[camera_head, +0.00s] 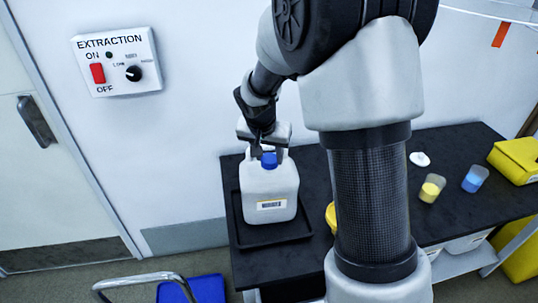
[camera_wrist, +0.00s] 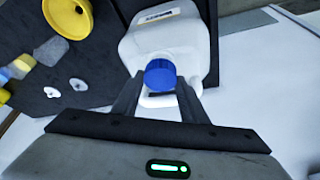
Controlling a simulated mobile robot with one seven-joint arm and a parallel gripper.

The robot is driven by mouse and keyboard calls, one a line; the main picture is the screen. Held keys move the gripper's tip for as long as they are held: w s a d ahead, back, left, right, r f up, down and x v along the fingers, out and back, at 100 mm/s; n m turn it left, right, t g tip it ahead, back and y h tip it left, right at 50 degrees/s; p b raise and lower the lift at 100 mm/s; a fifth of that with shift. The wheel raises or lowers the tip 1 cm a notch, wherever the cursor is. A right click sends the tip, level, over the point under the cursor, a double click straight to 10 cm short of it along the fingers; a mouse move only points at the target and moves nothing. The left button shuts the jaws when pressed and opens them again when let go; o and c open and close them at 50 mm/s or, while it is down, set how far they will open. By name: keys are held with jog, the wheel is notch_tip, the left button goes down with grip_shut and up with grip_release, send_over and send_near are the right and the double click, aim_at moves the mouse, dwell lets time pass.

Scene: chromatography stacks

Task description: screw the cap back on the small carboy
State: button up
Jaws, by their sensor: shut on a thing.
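The small carboy (camera_head: 268,191) is a white jug with a label on its front. It stands upright in a black tray (camera_head: 262,231) at the left end of the black bench. The blue cap (camera_head: 269,160) is at the carboy's mouth; it also shows in the wrist view (camera_wrist: 160,74). I cannot tell whether its thread is engaged. My gripper (camera_head: 267,154) is above the carboy, with its fingers shut on the blue cap. In the wrist view my fingers (camera_wrist: 158,97) reach to either side of the cap, and the carboy's body (camera_wrist: 187,42) lies beyond it.
Right of my arm on the bench (camera_head: 450,146) are a white disc (camera_head: 419,159), a yellow-filled beaker (camera_head: 431,188), a blue-filled beaker (camera_head: 475,179) and a yellow box (camera_head: 518,159). A yellow funnel-like piece (camera_wrist: 51,50) lies nearby. An extraction switch panel (camera_head: 117,62) is on the wall.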

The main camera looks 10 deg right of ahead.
jog(key=shift+f, duration=0.15)
jog(key=shift+f+b, duration=0.35)
jog(key=shift+b, duration=0.2)
jog(key=shift+f, duration=0.1)
jog(key=o, duration=1.1)
